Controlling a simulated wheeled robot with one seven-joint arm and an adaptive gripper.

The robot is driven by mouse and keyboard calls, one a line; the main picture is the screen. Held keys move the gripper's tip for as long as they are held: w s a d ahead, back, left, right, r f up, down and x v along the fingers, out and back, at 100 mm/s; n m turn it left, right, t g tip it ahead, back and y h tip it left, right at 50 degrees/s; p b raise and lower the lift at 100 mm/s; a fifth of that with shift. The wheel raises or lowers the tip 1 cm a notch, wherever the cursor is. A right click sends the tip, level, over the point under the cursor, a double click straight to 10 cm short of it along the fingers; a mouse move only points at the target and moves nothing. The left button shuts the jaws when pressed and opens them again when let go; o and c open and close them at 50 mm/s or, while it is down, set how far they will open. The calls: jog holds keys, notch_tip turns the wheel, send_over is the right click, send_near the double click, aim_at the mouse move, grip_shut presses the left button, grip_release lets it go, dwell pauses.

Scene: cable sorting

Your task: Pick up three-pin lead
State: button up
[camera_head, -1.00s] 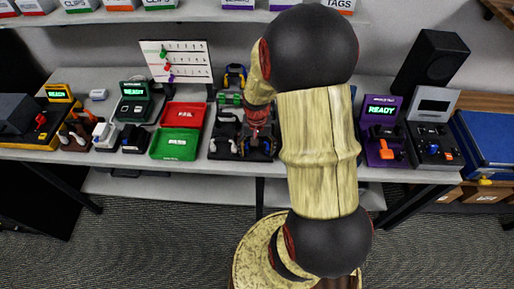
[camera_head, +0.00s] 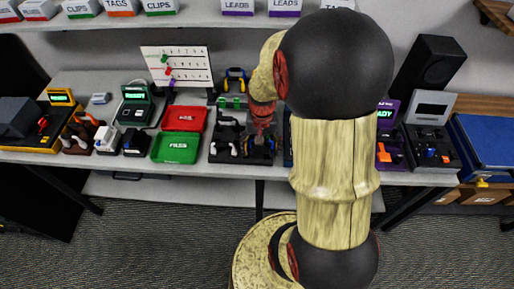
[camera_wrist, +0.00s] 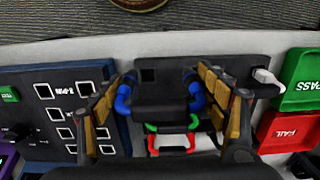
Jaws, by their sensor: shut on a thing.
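My gripper (camera_wrist: 162,80) is shut on a dark lead with blue ends (camera_wrist: 196,95) in the wrist view. One finger lies on each side of it, close against the blue parts. I cannot read which lead it is. It is over or at a black tray (camera_wrist: 225,70); whether it is clear of the tray I cannot tell. In the head view my gripper (camera_head: 262,132) is over the right part of that black tray (camera_head: 228,157), and the held lead is mostly hidden there.
A red FAIL bin (camera_head: 184,118) and a green PASS bin (camera_head: 174,148) stand left of the tray. A white board (camera_head: 178,65) and several testers stand around on the bench.

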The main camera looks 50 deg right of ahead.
jog(key=s+a+r+p, duration=0.2)
jog(key=s+r+p, duration=0.3)
jog(key=s+r, duration=0.4)
jog(key=shift+s+a+r, duration=0.35)
jog(key=shift+s+a, duration=0.05)
jog(key=shift+s, duration=0.55)
